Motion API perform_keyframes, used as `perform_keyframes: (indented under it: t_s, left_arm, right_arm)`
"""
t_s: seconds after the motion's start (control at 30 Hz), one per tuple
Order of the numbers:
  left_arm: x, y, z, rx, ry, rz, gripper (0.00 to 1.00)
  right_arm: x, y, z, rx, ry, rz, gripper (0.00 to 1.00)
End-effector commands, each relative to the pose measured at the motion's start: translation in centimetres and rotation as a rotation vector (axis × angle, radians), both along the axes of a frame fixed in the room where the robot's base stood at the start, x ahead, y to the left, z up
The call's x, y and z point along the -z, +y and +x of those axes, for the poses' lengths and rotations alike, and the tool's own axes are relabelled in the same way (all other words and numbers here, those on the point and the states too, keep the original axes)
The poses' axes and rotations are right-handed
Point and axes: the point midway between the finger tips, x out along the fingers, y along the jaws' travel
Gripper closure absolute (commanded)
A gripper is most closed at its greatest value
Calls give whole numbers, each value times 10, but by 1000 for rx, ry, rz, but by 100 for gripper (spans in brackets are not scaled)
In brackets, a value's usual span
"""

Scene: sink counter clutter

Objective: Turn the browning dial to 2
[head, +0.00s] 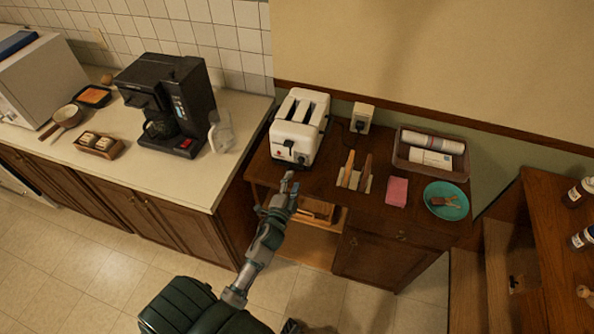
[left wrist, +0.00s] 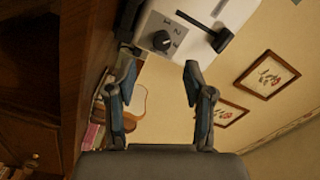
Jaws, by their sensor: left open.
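The white two-slot toaster (head: 299,128) stands on the brown wooden cabinet, its front facing me. Its black browning dial (left wrist: 161,41) shows on the front panel in the left wrist view, with small numerals beside it. Which numeral it points to I cannot tell. The toaster's black lever (left wrist: 207,31) sticks out to the right of the dial in that view. My left gripper (head: 289,178) is open and empty just in front of the toaster. In the left wrist view its two fingers (left wrist: 158,68) are spread below the dial, apart from it. My right gripper is not in view.
A wooden rack (head: 354,174), pink cloth (head: 397,191), teal plate (head: 446,201) and tray (head: 402,150) sit right of the toaster. The black coffee maker (head: 176,108) and glass jug (head: 220,131) stand on the left counter.

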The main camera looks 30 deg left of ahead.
Motion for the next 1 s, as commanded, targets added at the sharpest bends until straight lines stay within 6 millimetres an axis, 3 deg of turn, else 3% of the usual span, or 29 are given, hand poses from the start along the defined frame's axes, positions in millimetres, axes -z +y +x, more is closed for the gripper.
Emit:
perform_keyframes:
  t_s: [0.1, 0.3, 0.87, 0.97, 1.0]
  left_arm:
    - [1, -5, -22, -2, 3, -2, 48]
    - [1, -9, -40, -1, 1, -1, 48]
    - [2, -9, -42, -1, 2, -2, 48]
    - [17, -12, -41, 4, 29, -22, 48]
    - [31, -14, -40, 9, 53, -44, 48]
  right_arm:
    - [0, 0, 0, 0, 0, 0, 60]
    - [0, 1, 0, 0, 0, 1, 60]
    - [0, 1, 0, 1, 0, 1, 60]
    - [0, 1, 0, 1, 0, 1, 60]
    - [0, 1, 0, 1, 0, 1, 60]
